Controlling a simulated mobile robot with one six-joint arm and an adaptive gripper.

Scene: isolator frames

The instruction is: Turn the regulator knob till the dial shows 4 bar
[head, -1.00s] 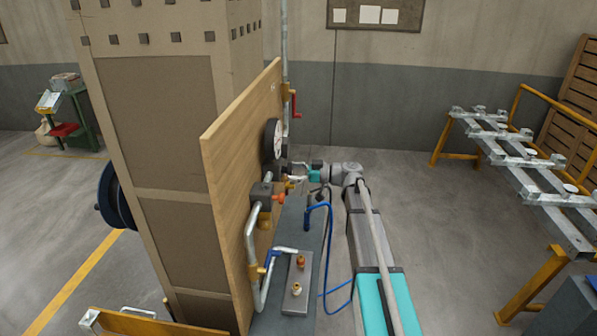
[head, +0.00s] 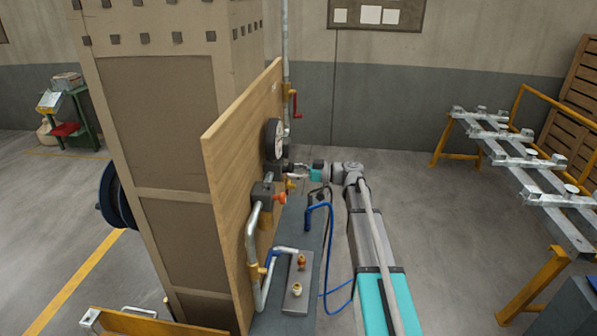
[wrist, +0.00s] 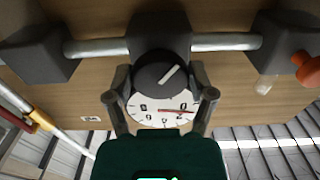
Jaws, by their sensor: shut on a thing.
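The black regulator knob (wrist: 158,76) with a white pointer line sits between the two fingers of my gripper (wrist: 160,80) in the wrist view. My gripper is shut on the knob, one finger on each side. The white line slants to the upper right. The pressure dial (wrist: 152,112) shows just below the knob, partly covered by it and by my gripper. Its red needle lies nearly level towards the right; its numbers are too small to read surely. In the head view the dial (head: 273,139) is edge-on, and my gripper (head: 292,170) is close to the board below it.
The wooden board (head: 228,160) carries pipes and fittings. An orange knob (wrist: 307,68) is at the right in the wrist view. A red-handled valve (head: 296,104) is above the dial. A blue hose (head: 329,230) hangs close to my arm.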

